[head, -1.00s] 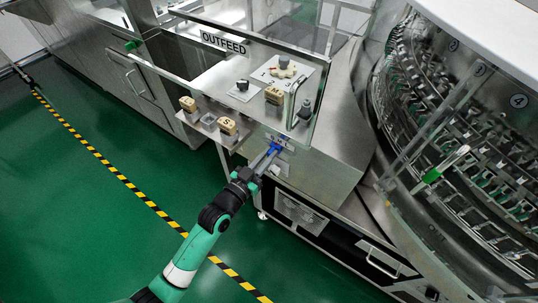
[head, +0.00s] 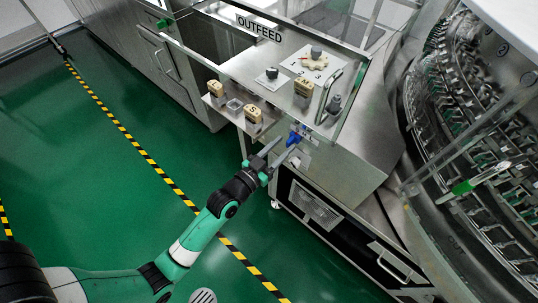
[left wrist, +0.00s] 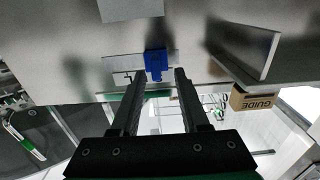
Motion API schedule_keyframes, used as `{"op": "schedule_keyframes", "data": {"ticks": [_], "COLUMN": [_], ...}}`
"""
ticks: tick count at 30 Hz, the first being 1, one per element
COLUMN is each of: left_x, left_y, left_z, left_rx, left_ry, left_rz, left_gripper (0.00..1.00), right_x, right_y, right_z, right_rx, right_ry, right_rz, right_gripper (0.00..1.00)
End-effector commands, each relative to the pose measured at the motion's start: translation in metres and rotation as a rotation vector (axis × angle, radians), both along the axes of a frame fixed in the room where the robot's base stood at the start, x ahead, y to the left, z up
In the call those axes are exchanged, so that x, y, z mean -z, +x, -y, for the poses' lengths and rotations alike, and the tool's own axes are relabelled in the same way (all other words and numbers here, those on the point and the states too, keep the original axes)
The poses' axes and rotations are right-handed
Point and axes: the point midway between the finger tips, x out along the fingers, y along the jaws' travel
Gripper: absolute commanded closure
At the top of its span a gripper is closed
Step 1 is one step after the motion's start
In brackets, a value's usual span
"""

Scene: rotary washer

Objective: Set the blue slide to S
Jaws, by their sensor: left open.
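The blue slide (head: 293,138) is a small blue knob on a plate on the front face of the steel outfeed cabinet. Letters on the plate are too small to read in the head view. My left gripper (head: 281,151) is open just in front of it. In the left wrist view the blue slide (left wrist: 156,62) shows between and just beyond the two fingertips of my left gripper (left wrist: 160,74). I see no finger closed on it. The slide's exact position is not clear. My right gripper is not in view.
A clear guard with the OUTFEED sign (head: 259,28) stands above. Green floor (head: 110,190) lies open at left.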

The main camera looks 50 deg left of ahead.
Motion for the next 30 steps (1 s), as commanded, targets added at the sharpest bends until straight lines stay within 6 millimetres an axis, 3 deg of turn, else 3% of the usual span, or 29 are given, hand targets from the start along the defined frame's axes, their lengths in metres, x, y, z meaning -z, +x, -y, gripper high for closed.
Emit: {"op": "schedule_keyframes", "data": {"ticks": [6, 12, 17, 30], "left_x": [0.001, 0.002, 0.000, 0.000], "left_y": [-0.053, -0.088, -0.096, -0.096], "left_z": [0.010, 0.016, 0.018, 0.018], "left_rx": [-0.002, -0.003, -0.002, -0.002], "left_ry": [-0.002, -0.002, 0.000, 0.000], "left_rz": [-0.004, -0.003, -0.001, -0.001], "left_gripper": [0.55, 0.55, 0.55, 0.55], "right_x": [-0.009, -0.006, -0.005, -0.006], "right_y": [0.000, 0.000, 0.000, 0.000], "right_z": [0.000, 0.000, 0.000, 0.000], "right_rx": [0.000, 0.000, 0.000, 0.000], "right_ry": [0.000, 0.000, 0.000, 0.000], "right_rz": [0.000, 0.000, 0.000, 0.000], "right_gripper": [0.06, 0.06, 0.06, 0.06]}}
